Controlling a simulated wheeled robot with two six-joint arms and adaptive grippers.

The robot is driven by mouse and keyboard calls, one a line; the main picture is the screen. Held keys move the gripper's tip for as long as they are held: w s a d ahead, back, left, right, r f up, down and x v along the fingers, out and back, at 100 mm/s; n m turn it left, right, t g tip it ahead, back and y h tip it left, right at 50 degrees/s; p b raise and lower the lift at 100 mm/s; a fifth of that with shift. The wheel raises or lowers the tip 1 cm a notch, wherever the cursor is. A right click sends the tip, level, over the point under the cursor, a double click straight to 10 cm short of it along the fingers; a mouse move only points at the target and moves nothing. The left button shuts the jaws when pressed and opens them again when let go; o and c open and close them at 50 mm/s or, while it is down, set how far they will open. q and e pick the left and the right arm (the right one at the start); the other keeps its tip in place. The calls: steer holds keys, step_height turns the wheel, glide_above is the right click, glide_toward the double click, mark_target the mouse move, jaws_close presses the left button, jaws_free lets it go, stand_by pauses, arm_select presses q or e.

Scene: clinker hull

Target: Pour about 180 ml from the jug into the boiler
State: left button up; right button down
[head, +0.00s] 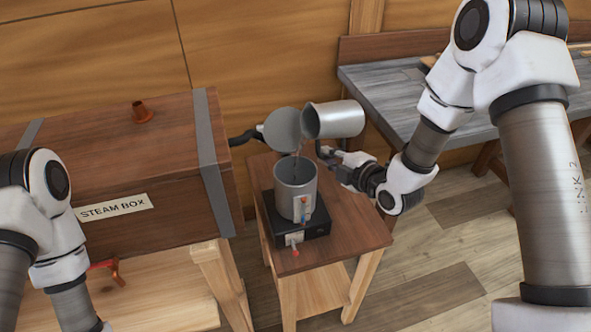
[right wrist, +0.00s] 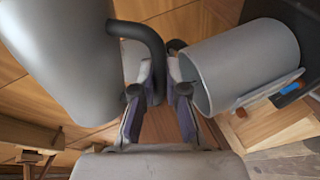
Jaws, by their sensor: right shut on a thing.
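The grey metal jug (head: 340,119) is tilted with its mouth to the left, above the boiler; in the right wrist view its body (right wrist: 60,60) fills the upper left. My right gripper (head: 333,154) is shut on the jug's black handle (right wrist: 150,45). The boiler (head: 294,188) is an open grey cylinder standing upright on a black base; it also shows in the right wrist view (right wrist: 240,65). A thin stream seems to fall from the jug's mouth into the boiler. A gauge (head: 303,208) with red and blue marks is on the boiler's front. My left gripper is out of frame.
A round grey lid (head: 282,129) on a black hose stands beside the jug's mouth. The steam box (head: 130,170) is at left, with an orange-brown cone on top. A grey-topped bench (head: 400,95) is behind at right. The small wooden table (head: 345,222) carries the boiler.

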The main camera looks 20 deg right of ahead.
steer(key=shift+r, duration=0.1)
stand_by(0.5)
steer(key=shift+d+m+p, duration=0.3)
steer(key=shift+d+m, duration=0.1)
steer(key=shift+a+f+m+y+b, duration=0.5)
steer(key=shift+f+y+b, duration=0.1)
steer(key=shift+b, duration=0.2)
steer(key=shift+d+r, duration=0.1)
steer(key=shift+r, duration=0.15)
steer(key=shift+s+a+r+m+y+p, duration=0.1)
steer(key=shift+a+r+m+y+p, duration=0.3)
steer(key=shift+a+r+m, duration=0.25)
steer(key=shift+s+f+m+b, duration=0.15)
steer(key=shift+f+m+b, duration=0.1)
steer(key=shift+f+b, duration=0.1)
steer(key=shift+a+r, duration=0.15)
